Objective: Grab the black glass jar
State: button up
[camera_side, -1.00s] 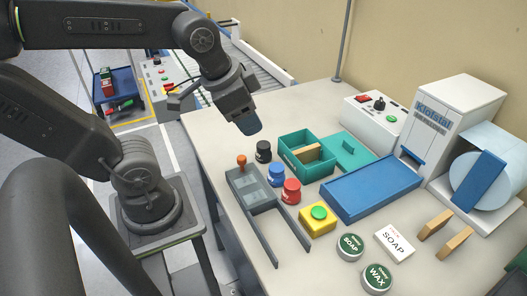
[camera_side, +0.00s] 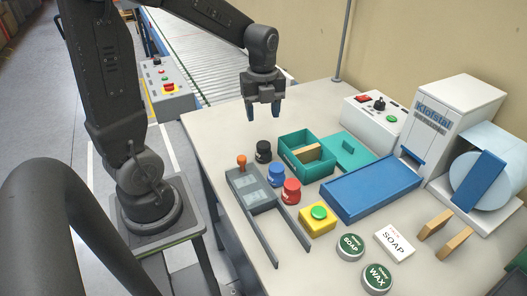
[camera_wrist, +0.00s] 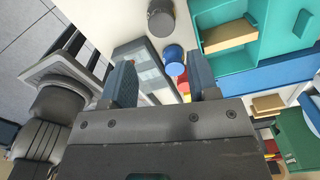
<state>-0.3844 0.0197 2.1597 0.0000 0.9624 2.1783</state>
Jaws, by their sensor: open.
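The black glass jar (camera_side: 263,151) stands upright on the table, just left of the teal crate and behind the blue jar. In the wrist view a dark jar (camera_wrist: 161,19) shows near the top, beyond my fingers. My gripper (camera_side: 263,112) points down, open and empty, above and behind the black jar, clear of the table. In the wrist view its two fingers (camera_wrist: 163,88) are spread apart with nothing held between them.
A blue jar (camera_side: 276,175) and a red jar (camera_side: 291,191) stand in front of the black jar. The teal crate (camera_side: 296,167) with a wooden block is close on its right. The table behind is clear.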

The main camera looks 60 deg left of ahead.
aim_at(263, 144)
jog(key=f, duration=1.3)
jog(key=shift+d, duration=0.2)
jog(key=shift+r, duration=0.1)
jog(key=shift+c, duration=0.5)
jog(key=c, duration=0.5)
jog(key=shift+c, duration=0.2)
jog(key=shift+r, duration=0.1)
